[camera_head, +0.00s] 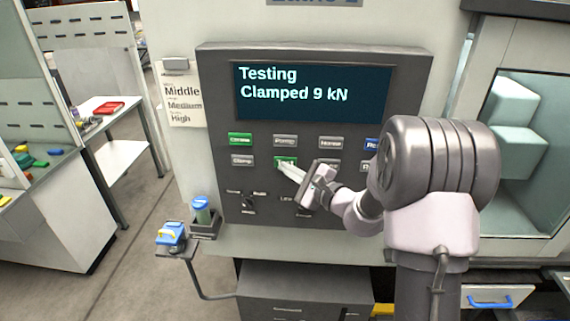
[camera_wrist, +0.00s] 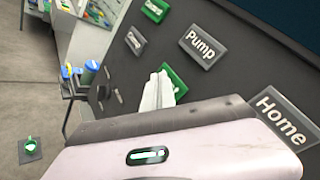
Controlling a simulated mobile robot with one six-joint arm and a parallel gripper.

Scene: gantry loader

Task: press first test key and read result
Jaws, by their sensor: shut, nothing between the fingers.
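The control panel (camera_head: 225,110) is a dark grey face with rows of keys. Its screen (camera_head: 312,93) reads "Testing" and "Clamped 9 kN". My gripper (camera_head: 280,165) is shut and empty, its fingertips at a green-lit key (camera_head: 291,160) in the lower row, second from left. The fingers cover most of that key's label. In the wrist view the fingertips (camera_wrist: 160,80) overlap the green key (camera_wrist: 176,84), below the "Pump" key (camera_wrist: 202,46). They look to be touching it or very close; I cannot tell which. A second green key (camera_head: 240,139) is lit at upper left.
A card (camera_head: 184,100) reading Middle, Medium, High hangs left of the panel. Small knobs sit under the keys. A blue-lidded container (camera_head: 202,211) and a blue-and-yellow item (camera_head: 170,236) stand at lower left. A window (camera_head: 515,130) with pale blocks is at right.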

